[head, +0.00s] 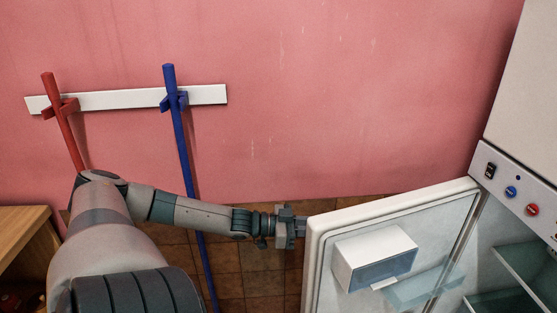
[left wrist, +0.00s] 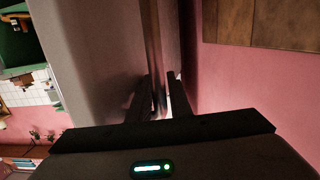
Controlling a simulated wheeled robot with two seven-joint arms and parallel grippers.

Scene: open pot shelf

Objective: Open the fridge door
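The white fridge door (head: 314,264) stands swung wide open in the head view, its inner side with a shelf box facing the fridge interior. My left gripper (head: 300,229) is at the door's outer left edge, close beside it; I cannot tell whether it touches. In the left wrist view, the fingers of my left gripper (left wrist: 162,95) are apart with a light gap between them, next to a large grey surface that looks like the door (left wrist: 105,60). A narrow vertical strip runs just beyond the fingers. My right gripper is not in view.
The fridge body's control panel (head: 515,190) and glass shelves (head: 525,265) are at the right. A red pole (head: 62,125) and a blue pole (head: 180,135) hang on a white wall rack (head: 120,99). A wooden cabinet (head: 25,225) stands at the lower left. Brown tiled floor lies below the arm.

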